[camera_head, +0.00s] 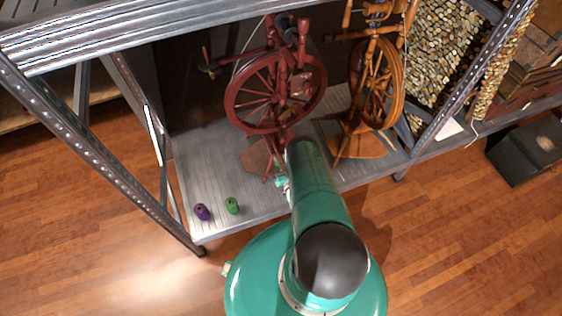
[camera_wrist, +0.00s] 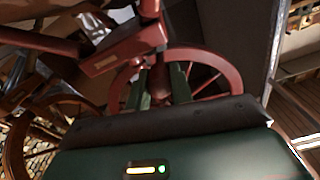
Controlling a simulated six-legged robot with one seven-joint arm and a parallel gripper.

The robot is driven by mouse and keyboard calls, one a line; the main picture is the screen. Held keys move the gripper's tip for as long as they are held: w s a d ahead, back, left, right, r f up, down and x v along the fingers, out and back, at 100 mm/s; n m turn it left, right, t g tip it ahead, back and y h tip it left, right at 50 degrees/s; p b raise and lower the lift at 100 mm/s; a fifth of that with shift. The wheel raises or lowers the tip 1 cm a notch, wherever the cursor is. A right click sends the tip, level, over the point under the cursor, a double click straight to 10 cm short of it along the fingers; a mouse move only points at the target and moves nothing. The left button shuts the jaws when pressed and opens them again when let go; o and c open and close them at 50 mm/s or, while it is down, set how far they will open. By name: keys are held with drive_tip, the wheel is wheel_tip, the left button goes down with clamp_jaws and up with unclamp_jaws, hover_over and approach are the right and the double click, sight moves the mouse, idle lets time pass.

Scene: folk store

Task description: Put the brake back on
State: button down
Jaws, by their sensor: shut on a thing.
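A dark red spinning wheel (camera_head: 275,92) stands on the metal shelf, its wheel and upright posts in plain view. Its red rim (camera_wrist: 216,62) and a red wooden block with a post (camera_wrist: 125,50) show close up in the wrist view. My gripper (camera_wrist: 163,82) has its two dark green fingers closed around a small dark red part (camera_wrist: 160,85) in front of the rim. I cannot tell which part of the wheel this is, or whether it is the brake. In the head view my teal arm hides the gripper and the wheel's lower part.
A second, orange-brown spinning wheel (camera_head: 376,85) stands to the right on the shelf (camera_head: 205,165). A purple spool (camera_head: 202,212) and a green spool (camera_head: 232,205) stand at the shelf's front left. Metal uprights (camera_head: 90,145) and a top rail (camera_head: 110,38) frame the shelf.

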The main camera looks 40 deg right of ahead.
drive_tip(key=c, duration=1.2)
unclamp_jaws()
drive_tip(key=shift+c, duration=0.2)
drive_tip(key=r+v, duration=0.1)
drive_tip(key=v, duration=1.2)
drive_tip(key=shift+s+f, duration=0.35)
drive_tip(key=shift+f, duration=0.15)
drive_tip(key=shift+a, duration=0.1)
